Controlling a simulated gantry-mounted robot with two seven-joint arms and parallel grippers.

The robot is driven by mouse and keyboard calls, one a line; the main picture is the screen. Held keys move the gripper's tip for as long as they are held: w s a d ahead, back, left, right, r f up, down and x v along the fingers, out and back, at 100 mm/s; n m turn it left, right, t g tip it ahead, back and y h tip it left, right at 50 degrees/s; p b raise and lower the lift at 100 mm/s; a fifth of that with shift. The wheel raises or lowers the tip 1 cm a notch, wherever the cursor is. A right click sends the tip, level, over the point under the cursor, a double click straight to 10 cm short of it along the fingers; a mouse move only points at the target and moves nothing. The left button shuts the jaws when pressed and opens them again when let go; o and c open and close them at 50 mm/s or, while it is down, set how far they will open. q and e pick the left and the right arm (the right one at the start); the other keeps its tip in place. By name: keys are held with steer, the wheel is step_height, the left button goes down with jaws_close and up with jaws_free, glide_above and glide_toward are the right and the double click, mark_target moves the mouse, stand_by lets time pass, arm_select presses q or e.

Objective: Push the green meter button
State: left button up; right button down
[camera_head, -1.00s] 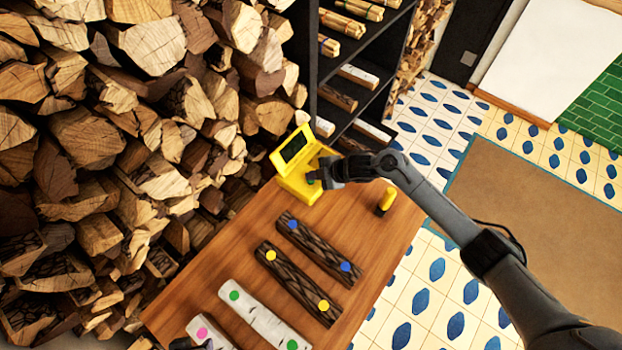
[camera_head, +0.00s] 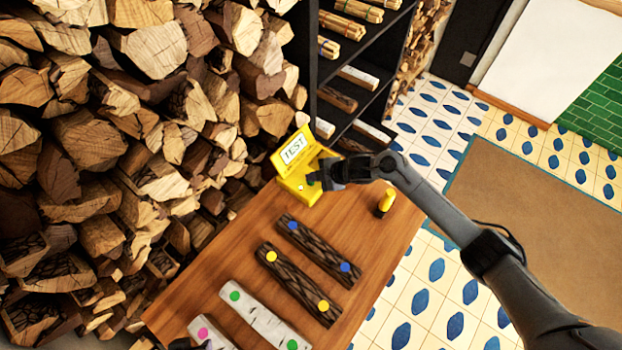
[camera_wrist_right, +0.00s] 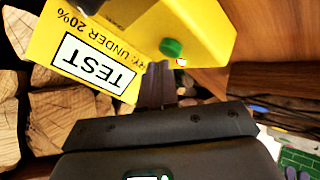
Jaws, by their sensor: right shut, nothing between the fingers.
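The yellow meter (camera_head: 299,190) stands open at the far end of the wooden table. Its raised lid has a lit white screen (camera_head: 295,149) reading TEST. In the right wrist view the yellow meter (camera_wrist_right: 205,30) carries a round green button (camera_wrist_right: 172,47). My right gripper (camera_head: 314,179) is shut and empty, at the meter's right side. In the right wrist view its fingertips (camera_wrist_right: 158,68) are close to the green button; I cannot tell whether they touch it.
A small yellow and black piece (camera_head: 386,202) stands on the table (camera_head: 225,256) right of the meter. Two dark logs (camera_head: 320,248) and pale logs (camera_head: 265,322) with coloured dots lie nearer. Stacked firewood (camera_head: 110,140) borders the left; a black shelf (camera_head: 340,75) stands behind.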

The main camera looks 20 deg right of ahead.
mark_target(314, 183)
arm_select(q)
steer(key=shift+d+r, duration=0.1)
arm_select(e)
steer(key=shift+r, duration=0.1)
steer(key=shift+r+p, duration=0.55)
steer(key=shift+p, duration=0.05)
step_height(314, 183, up, 5)
steer(key=p, duration=0.4)
steer(key=shift+f, duration=0.15)
arm_select(q)
step_height(314, 183, up, 5)
steer(key=shift+r, duration=0.2)
